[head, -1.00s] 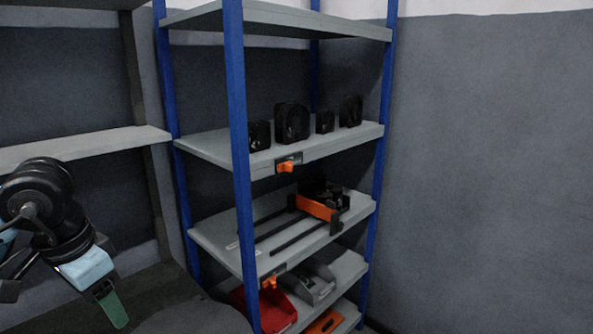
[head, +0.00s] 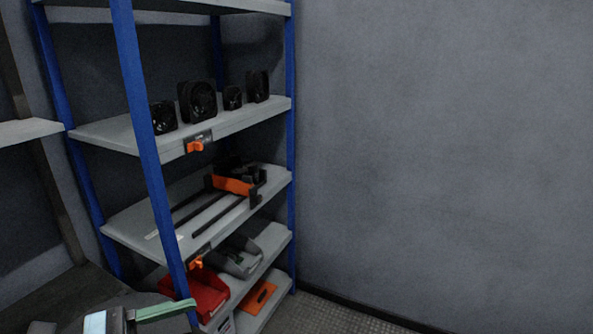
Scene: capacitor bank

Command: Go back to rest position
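Part of my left gripper (head: 165,311) shows at the bottom left of the head view. One green finger points right, in front of the foot of the blue-posted shelf rack (head: 150,145). A pale blue block-like part (head: 95,322) of it shows behind the finger. The second finger cannot be made out, so I cannot tell whether it is open or shut. No held thing is visible. My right gripper is not in view.
The rack's upper shelf holds several black fan-like units (head: 198,101). The middle shelf holds an orange and black device (head: 234,186) on dark rails. A red bin (head: 205,293) and an orange item (head: 260,296) sit below. A bare grey wall (head: 440,150) and clear floor lie right.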

